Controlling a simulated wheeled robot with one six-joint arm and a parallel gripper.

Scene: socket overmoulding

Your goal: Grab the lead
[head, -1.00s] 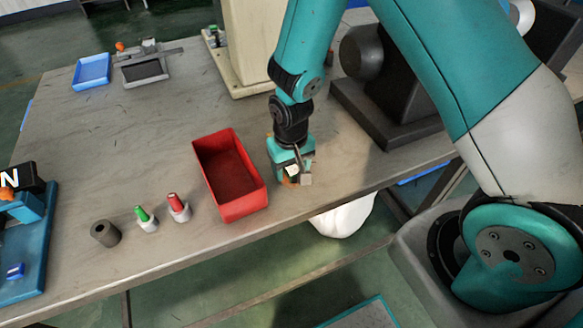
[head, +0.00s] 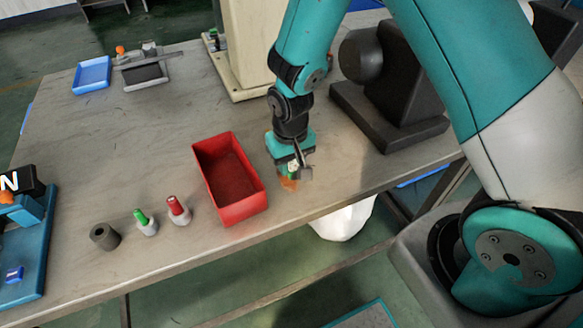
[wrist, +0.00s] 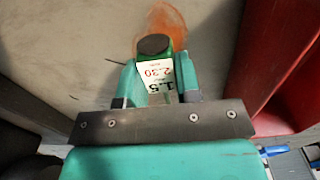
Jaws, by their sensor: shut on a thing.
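The held thing, which I take to be the lead (wrist: 160,75), shows in the wrist view as a green body with a dark round end and a white label with printed numbers. My gripper (wrist: 160,85) is shut on it, with one green finger on each side. In the head view my gripper (head: 293,170) points down close above the table, just right of the red bin. The held thing is small there and partly hidden by the fingers. An orange-brown patch (wrist: 165,22) lies beyond its dark end; I cannot tell if it is part of the lead.
The red bin (head: 243,207) stands close on the left. A green-topped piece (head: 146,222), a red-topped piece (head: 178,210) and a grey cylinder (head: 104,236) stand further left. A dark machine (head: 390,90) is to the right. The table's front edge is near.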

